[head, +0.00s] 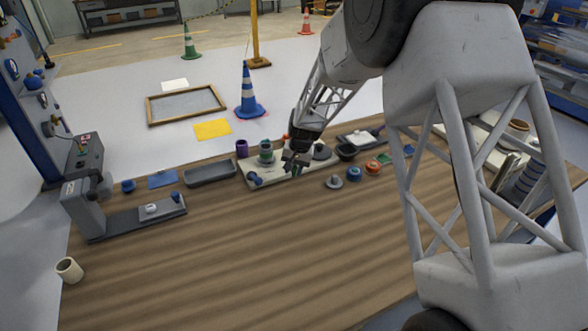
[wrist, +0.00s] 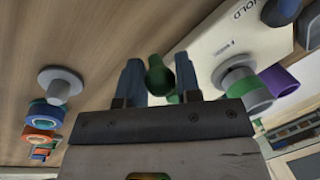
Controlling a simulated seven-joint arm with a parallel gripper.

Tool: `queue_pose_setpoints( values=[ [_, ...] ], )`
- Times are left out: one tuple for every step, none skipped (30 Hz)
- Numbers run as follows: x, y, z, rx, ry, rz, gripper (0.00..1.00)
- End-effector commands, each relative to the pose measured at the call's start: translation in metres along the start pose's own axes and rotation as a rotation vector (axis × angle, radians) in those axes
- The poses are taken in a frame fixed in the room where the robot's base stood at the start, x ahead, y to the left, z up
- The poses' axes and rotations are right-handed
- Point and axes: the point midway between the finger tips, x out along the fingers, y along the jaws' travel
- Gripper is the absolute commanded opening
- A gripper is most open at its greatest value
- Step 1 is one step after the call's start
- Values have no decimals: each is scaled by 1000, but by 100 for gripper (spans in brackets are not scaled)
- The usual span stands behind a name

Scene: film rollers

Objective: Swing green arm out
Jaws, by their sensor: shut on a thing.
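My gripper (head: 293,160) is down at the pale board (head: 277,180) on the wooden bench, seen small in the head view. In the wrist view its two dark blue fingers (wrist: 158,68) stand on either side of a green rounded knob (wrist: 157,84), which I take to be the end of the green arm. The gripper is shut on it. The rest of the green arm is mostly hidden behind the gripper, so its angle cannot be told. The board, with printed letters, also shows in the wrist view (wrist: 225,42).
A green-and-grey roll (head: 265,152) and a purple cylinder (head: 242,148) stand close left of the gripper. To the right are a grey flanged spool (head: 333,182), a blue roll (head: 354,174) and an orange roll (head: 373,167). The front of the bench is clear.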

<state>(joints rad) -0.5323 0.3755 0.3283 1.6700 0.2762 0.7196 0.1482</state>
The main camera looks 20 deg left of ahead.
Motion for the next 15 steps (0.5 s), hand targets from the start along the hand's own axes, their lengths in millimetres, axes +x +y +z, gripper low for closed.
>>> queue_pose_setpoints(
  values=[
    [-1, -2, 0, -1, 1, -1, 0],
    [-1, -2, 0, -1, 1, -1, 0],
    [-1, -2, 0, -1, 1, -1, 34],
    [-1, -2, 0, -2, 1, -1, 39],
    [-1, -2, 0, -2, 1, -1, 44],
    [-1, -2, 0, -2, 1, -1, 50],
    [0, -2, 0, -1, 1, -1, 54],
    [0, -1, 0, -1, 1, -1, 56],
    [0, -1, 0, -1, 0, -1, 56],
    [0, -1, 0, -1, 0, -1, 56],
    [0, -1, 0, -1, 0, -1, 56],
    [0, -1, 0, -1, 0, -1, 56],
    [0, -1, 0, -1, 0, -1, 56],
    [0, -1, 0, -1, 0, 0, 56],
    [0, -1, 0, -1, 0, 0, 56]
  ],
)
